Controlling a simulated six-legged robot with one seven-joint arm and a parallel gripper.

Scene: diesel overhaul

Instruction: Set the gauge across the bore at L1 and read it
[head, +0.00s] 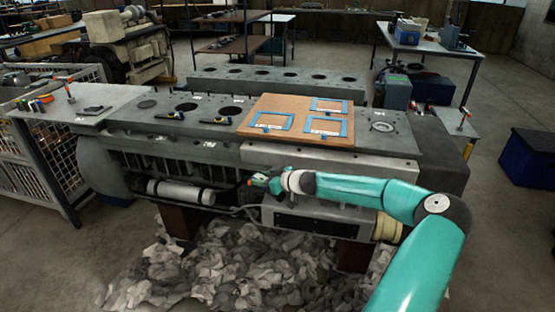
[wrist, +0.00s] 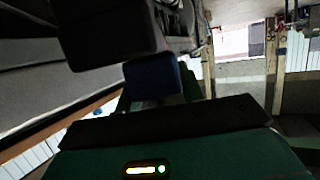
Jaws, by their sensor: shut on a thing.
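A long grey engine block (head: 205,145) lies across the head view, with round dark bores in its top. One open bore (head: 231,110) is left of the wooden board, with another (head: 187,107) further left. Small white tags sit by the bores; I cannot read which is L1. My gripper (head: 258,182) is in front of the block's near side, below the deck and away from the bores. It is shut on a small dark thing. In the wrist view a dark block (wrist: 110,35) and a blue piece (wrist: 152,80) fill the near view.
A wooden board (head: 330,137) with blue-framed white cards covers the deck's right middle. A side bench (head: 100,98) with small tools stands left. Crumpled rags (head: 240,270) cover the floor below. Open floor lies at right.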

